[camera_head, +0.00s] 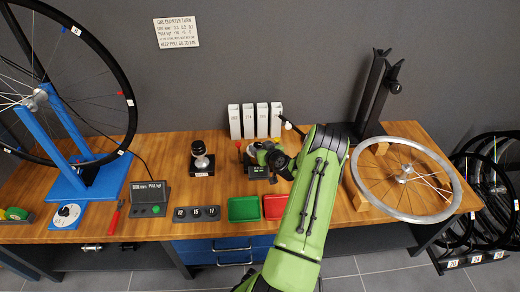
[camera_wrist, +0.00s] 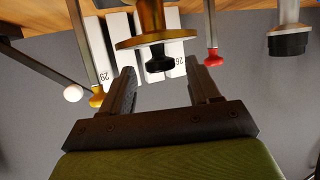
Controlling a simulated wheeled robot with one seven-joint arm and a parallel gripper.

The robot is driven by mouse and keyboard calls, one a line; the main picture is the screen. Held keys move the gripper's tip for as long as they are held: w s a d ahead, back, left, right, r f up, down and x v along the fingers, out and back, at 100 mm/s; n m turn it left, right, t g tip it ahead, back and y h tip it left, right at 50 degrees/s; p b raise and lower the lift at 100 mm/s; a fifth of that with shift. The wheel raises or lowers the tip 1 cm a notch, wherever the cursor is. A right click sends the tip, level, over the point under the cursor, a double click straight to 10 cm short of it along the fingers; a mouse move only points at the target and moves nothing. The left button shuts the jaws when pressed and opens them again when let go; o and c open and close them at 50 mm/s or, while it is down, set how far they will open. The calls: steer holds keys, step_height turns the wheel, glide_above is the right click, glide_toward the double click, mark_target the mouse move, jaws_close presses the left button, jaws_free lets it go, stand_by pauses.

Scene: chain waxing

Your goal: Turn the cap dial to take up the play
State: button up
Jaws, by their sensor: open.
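A gold round flange with a black knob (camera_wrist: 159,62) below it, which looks like the cap dial, hangs upside down in the wrist view. My gripper (camera_wrist: 164,84) is open, with its two dark fingers apart on either side of the knob's line. The knob appears beyond the fingertips; I cannot tell whether they touch it. In the head view my gripper (camera_head: 264,152) is over the small bench fixture (camera_head: 257,171) and hides most of it. A red-tipped lever (camera_wrist: 213,59) and a yellow-tipped lever (camera_wrist: 97,97) flank the knob.
Several white numbered boxes (camera_head: 248,121) stand behind the fixture. A black-topped metal post (camera_head: 200,158) stands left. A green tray (camera_head: 244,209) and red tray (camera_head: 275,206) lie in front. A wheel rim (camera_head: 368,194) is at right, a blue truing stand (camera_head: 100,181) at left.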

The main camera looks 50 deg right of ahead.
steer(key=shift+w+d+f, duration=0.15)
steer(key=shift+w, duration=0.25)
steer(key=c, duration=1)
